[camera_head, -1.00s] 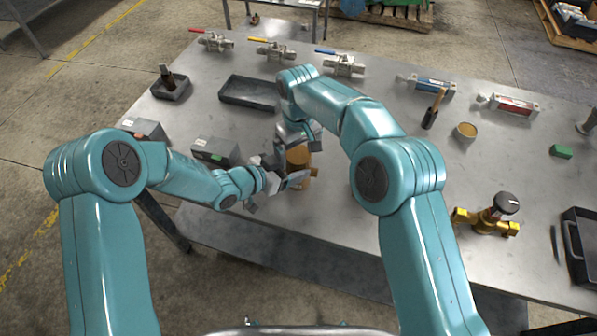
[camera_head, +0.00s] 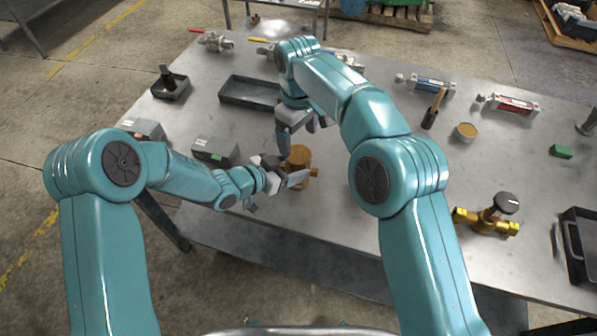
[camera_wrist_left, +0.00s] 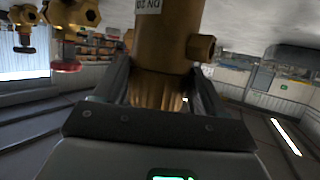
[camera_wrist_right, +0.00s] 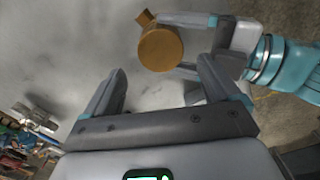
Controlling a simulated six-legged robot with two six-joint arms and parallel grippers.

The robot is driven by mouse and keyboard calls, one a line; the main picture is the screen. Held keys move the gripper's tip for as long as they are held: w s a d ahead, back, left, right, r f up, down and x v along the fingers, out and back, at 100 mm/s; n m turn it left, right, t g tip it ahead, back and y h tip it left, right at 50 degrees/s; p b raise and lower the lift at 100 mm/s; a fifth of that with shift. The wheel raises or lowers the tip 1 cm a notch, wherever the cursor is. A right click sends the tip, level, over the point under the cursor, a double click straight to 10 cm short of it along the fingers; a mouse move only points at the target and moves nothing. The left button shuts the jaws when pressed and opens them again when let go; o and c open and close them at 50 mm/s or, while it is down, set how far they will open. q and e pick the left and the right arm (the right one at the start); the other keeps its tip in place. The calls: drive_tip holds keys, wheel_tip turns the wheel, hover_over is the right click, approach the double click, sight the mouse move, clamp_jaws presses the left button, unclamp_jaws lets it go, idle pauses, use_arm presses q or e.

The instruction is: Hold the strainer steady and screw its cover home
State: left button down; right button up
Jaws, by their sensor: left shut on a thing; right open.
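The brass strainer (camera_head: 299,161) stands upright near the table's front edge, with a side port at its right. Its round flat top, which looks like the cover, faces up in the right wrist view (camera_wrist_right: 160,48); how far it is screwed on I cannot tell. My left gripper (camera_head: 292,180) is shut around the strainer's body; the left wrist view shows the body (camera_wrist_left: 168,45), marked DN 20, between its fingers. My right gripper (camera_head: 302,134) is open and empty, above and behind the strainer, apart from it.
A dark tray (camera_head: 249,91) lies behind, and grey boxes (camera_head: 214,151) stand to the left. A brass valve (camera_head: 487,221) with a black knob, a round tin (camera_head: 465,132) and a green block (camera_head: 561,151) are at the right. The table between strainer and valve is clear.

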sight(299, 154)
use_arm(q)
drive_tip(key=shift+w+r, duration=0.1)
use_arm(e)
drive_tip(key=shift+f, duration=0.1)
drive_tip(key=shift+f, duration=3.95)
drive_tip(key=c, duration=1)
drive_tip(key=shift+m, duration=0.9)
drive_tip(key=shift+c, duration=0.2)
drive_tip(key=o, duration=1.2)
drive_tip(key=shift+o, duration=0.2)
wheel_tip(299, 154, up, 12)
